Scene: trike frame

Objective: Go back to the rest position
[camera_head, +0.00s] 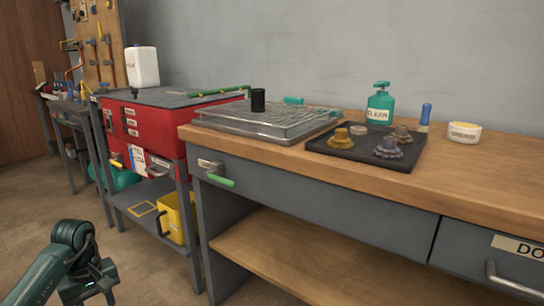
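My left arm (60,262) comes in at the lower left, bent in front of the benches and over the floor. The start of my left gripper (104,290) shows at the bottom edge. Its fingertips are cut off or too small to make out, so I cannot tell whether it is open or shut. It is apart from the benches and touches nothing that I can see. My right arm and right gripper are out of view.
A wooden workbench (320,172) on the right holds a wire-grid tray (245,122), a black mat (345,152) with several metal parts, and a green bottle (380,104). A red toolbox (150,127) stands left of it. The floor (150,285) in front is clear.

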